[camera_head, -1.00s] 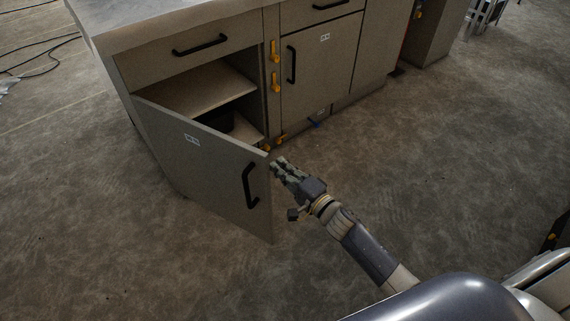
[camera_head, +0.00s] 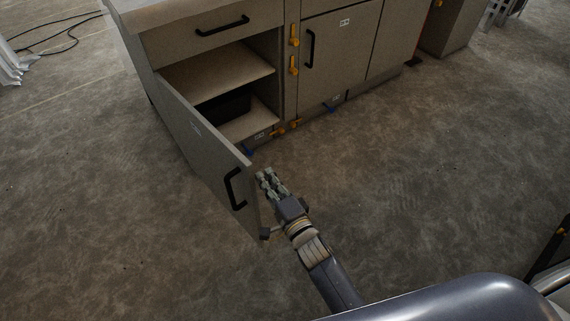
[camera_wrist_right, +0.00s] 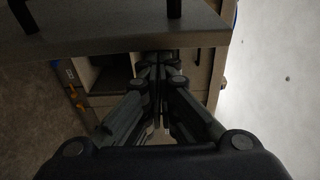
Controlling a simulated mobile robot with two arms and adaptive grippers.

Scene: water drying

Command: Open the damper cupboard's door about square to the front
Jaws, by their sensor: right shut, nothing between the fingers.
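The cupboard door (camera_head: 203,150) is hinged at its left side and stands well open, swung out toward me. Its black bar handle (camera_head: 235,189) is near its free edge. Inside the cupboard I see a shelf (camera_head: 222,74) and a dark object (camera_head: 222,106) below it. My right gripper (camera_head: 264,174) is shut and empty, just right of the door's free edge, on its inner side. In the right wrist view the gripper (camera_wrist_right: 155,70) points toward the cabinet, with the door's edge (camera_wrist_right: 110,42) across the top. Whether it touches the door I cannot tell. My left gripper is not in view.
A drawer with a black handle (camera_head: 222,26) is above the opening. A closed door (camera_head: 340,48) is to the right, with yellow latches (camera_head: 294,36) between them. The floor (camera_head: 400,180) right of the gripper is clear. Black cables (camera_head: 62,38) lie at far left.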

